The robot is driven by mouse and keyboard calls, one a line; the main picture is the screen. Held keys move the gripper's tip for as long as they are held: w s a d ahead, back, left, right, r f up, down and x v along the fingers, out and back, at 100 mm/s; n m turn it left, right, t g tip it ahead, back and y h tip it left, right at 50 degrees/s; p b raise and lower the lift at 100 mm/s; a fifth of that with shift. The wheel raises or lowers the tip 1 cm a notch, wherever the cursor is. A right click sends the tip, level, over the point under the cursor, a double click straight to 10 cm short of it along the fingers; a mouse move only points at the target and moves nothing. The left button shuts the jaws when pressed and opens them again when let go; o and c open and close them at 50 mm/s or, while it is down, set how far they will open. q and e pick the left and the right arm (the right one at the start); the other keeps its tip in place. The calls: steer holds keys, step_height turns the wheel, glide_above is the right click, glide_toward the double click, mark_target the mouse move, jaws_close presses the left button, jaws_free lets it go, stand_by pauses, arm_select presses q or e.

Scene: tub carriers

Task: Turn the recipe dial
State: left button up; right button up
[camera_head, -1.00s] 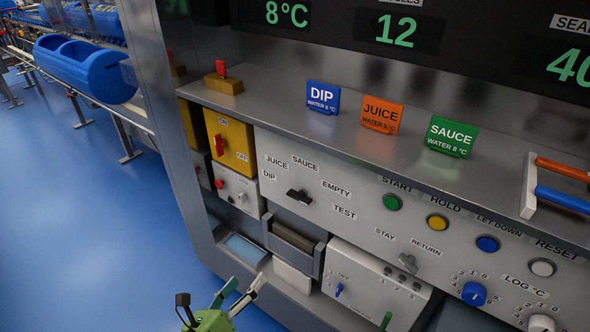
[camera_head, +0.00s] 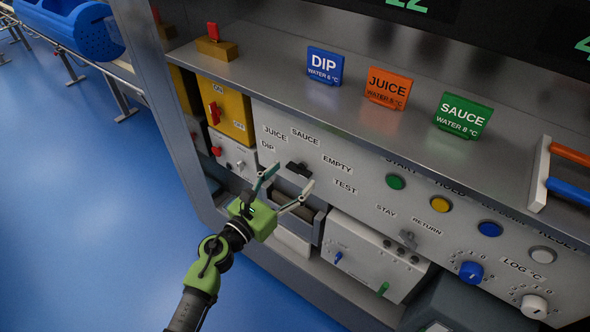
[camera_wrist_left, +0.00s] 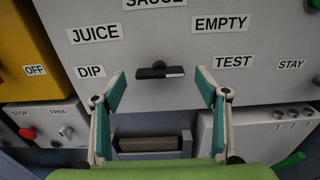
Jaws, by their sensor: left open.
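The recipe dial (camera_head: 297,168) is a black bar knob on the grey panel, ringed by the labels DIP, JUICE, SAUCE, EMPTY and TEST. In the left wrist view the dial (camera_wrist_left: 160,71) lies nearly level, with a pale mark at its right end. My left gripper (camera_head: 289,180) is open and empty in front of the panel, just below the dial in the head view. In the wrist view the open fingers (camera_wrist_left: 160,85) stand to either side of the dial, with no contact visible. My right gripper is not in view.
A shelf edge (camera_head: 330,123) juts out above the panel, holding DIP, JUICE and SAUCE cards. A yellow switch box (camera_head: 226,105) is to the left. Start (camera_head: 396,182) and other buttons are to the right. A grey tray (camera_wrist_left: 150,144) sits below the dial.

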mark_target(300, 169)
arm_select(q)
steer(key=shift+w+d, duration=0.35)
steer(key=shift+w, duration=0.15)
steer(key=shift+w+d, duration=0.35)
steer(key=shift+w, duration=0.15)
steer(key=c, duration=1.1)
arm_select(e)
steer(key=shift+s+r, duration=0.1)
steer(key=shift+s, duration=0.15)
